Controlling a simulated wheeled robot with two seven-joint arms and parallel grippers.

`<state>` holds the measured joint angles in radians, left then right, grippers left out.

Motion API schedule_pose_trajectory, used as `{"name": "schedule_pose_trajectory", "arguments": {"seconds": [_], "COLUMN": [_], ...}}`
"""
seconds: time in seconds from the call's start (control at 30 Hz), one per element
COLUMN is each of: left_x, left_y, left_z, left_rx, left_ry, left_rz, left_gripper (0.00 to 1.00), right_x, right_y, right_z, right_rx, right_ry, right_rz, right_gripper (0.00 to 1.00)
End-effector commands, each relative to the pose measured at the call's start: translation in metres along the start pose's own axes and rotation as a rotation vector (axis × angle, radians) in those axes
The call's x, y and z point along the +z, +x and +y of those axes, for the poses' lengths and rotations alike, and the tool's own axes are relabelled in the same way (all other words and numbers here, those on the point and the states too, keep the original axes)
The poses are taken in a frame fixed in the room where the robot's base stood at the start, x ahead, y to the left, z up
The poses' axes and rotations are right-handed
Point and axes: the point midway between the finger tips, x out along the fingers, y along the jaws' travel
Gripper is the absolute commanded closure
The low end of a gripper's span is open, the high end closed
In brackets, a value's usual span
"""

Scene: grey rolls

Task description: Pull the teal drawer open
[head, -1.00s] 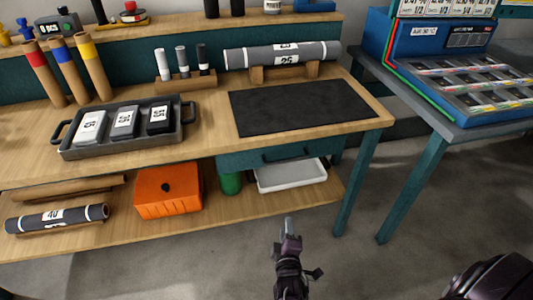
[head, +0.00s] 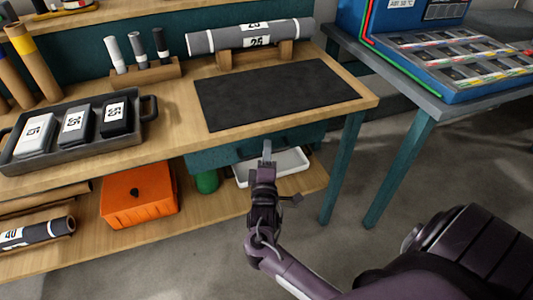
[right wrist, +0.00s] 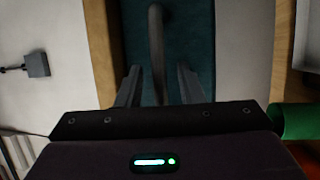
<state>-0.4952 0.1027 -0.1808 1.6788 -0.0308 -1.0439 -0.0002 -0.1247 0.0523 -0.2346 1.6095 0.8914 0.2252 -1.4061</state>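The teal drawer (head: 215,160) is under the front edge of the workbench top and looks closed. In the right wrist view its teal front (right wrist: 190,40) fills the middle. The dark bar handle (right wrist: 157,40) crosses that front and runs down between the fingers of my right gripper (right wrist: 158,85). The fingers are open, one on each side of the bar, with a visible gap to each. In the head view my right gripper (head: 267,150) is in front of the drawer and hides much of the handle. My left gripper is not in view.
Below the drawer, a white tray (head: 290,163), a green cylinder (head: 206,182) and an orange box (head: 138,196) are on the lower shelf. A teal bench leg (head: 340,170) stands to the right. A black mat (head: 275,95) lies on top. The floor in front is free.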

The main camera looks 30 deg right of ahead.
Motion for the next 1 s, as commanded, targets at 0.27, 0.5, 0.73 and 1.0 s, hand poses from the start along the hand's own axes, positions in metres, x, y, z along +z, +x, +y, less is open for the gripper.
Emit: {"name": "schedule_pose_trajectory", "arguments": {"seconds": [0.27, 0.5, 0.73, 1.0], "left_x": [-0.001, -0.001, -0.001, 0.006], "left_y": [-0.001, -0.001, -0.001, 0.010], "left_z": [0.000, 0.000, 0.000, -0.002], "left_rx": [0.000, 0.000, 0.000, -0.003], "left_ry": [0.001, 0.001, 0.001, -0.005], "left_rz": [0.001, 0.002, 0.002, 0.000], "left_gripper": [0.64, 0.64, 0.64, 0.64], "right_x": [0.000, 0.000, 0.000, 0.002], "right_y": [0.002, 0.002, 0.001, -0.003], "right_z": [0.000, 0.000, 0.000, 0.001], "right_rx": [-0.001, -0.001, -0.001, -0.003], "right_ry": [0.000, 0.000, 0.000, -0.001], "right_rz": [0.000, 0.001, 0.001, 0.001], "right_gripper": [0.67, 0.99, 1.00, 1.00]}}
